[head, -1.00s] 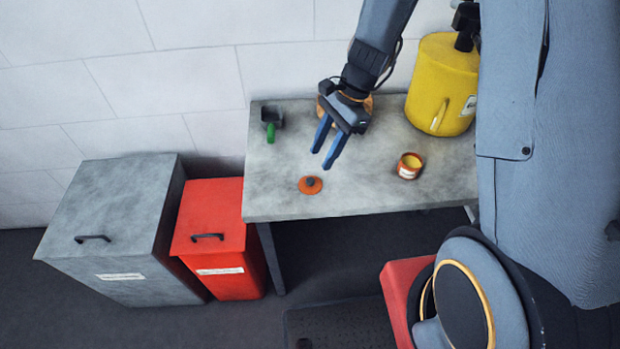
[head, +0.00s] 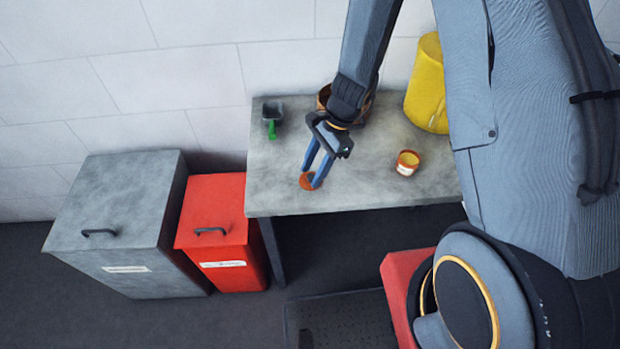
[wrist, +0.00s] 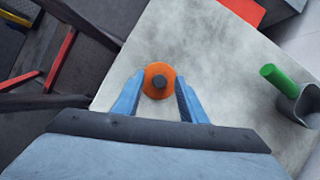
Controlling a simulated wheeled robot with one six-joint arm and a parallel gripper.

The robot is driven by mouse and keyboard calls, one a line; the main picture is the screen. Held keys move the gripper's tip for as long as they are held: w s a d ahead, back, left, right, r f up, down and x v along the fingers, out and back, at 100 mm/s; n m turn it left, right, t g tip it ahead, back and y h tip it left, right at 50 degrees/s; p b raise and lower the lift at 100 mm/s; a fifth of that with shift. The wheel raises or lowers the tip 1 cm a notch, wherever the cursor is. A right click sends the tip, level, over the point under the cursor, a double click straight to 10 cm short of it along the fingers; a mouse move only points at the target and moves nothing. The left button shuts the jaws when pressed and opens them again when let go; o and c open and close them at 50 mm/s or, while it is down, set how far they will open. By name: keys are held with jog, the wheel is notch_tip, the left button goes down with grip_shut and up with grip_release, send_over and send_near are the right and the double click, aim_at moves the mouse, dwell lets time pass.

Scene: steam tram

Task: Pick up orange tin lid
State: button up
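The orange tin lid (head: 308,181) is a small disc lying on the grey table near its front edge. In the wrist view the lid (wrist: 151,89) shows a dark round knob at its middle. My gripper (head: 310,180) is at the lid, with its blue fingers pointing down. In the wrist view the fingers (wrist: 160,88) are spread, one on each side of the lid's near part, with the knob between them. I cannot tell whether they touch the lid. An open orange tin (head: 408,163) with a pale label stands to the right on the table.
The grey table (head: 360,190) also bears a dark scoop with a green handle (head: 271,128), a yellow container (head: 428,85) and a brown round thing (head: 323,97) partly behind my arm. A red bin (head: 212,215) and a grey bin (head: 115,220) stand to the left.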

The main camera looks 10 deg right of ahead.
grip_shut()
jog(key=shift+r, duration=0.2)
